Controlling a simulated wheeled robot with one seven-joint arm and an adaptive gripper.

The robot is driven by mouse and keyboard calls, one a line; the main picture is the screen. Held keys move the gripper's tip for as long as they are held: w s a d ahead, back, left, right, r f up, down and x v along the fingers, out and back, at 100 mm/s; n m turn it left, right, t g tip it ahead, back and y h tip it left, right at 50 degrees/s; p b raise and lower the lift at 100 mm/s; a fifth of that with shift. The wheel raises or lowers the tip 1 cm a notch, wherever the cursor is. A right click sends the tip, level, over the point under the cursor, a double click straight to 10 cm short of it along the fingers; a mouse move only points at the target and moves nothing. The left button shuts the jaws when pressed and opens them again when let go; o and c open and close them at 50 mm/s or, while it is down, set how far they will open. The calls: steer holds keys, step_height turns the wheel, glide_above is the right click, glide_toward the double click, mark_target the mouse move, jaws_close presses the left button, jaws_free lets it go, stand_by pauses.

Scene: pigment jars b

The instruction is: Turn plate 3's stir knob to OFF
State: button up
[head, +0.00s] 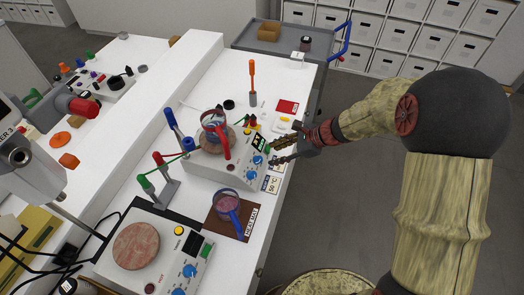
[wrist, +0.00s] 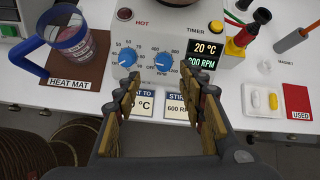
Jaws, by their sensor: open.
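A white hot plate (head: 232,166) with two blue knobs stands mid-bench; its number is not legible. In the wrist view its right knob (wrist: 166,61), above the STIR card, is the stir knob; in the head view this knob (head: 258,160) is the farther one. The heat knob (wrist: 127,57) is to its left. I cannot tell the stir knob's exact setting. My gripper (wrist: 164,88) is open and empty, its fingers apart in front of the panel, below the stir knob. It also shows in the head view (head: 279,151).
A beaker with a red handle (head: 214,127) sits on this plate. A blue-handled mug (wrist: 70,38) stands on the heat mat (wrist: 82,75), left of the panel. Another hot plate (head: 155,250) stands nearer. A pill tray (wrist: 262,98) is at right. Floor before the bench is clear.

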mark_target(260, 159)
steer(key=shift+m, duration=0.5)
steer(key=x, duration=0.8)
steer(key=shift+w+f+b, duration=0.4)
steer(key=shift+d, duration=0.1)
steer(key=shift+c, duration=0.5)
jaws_close()
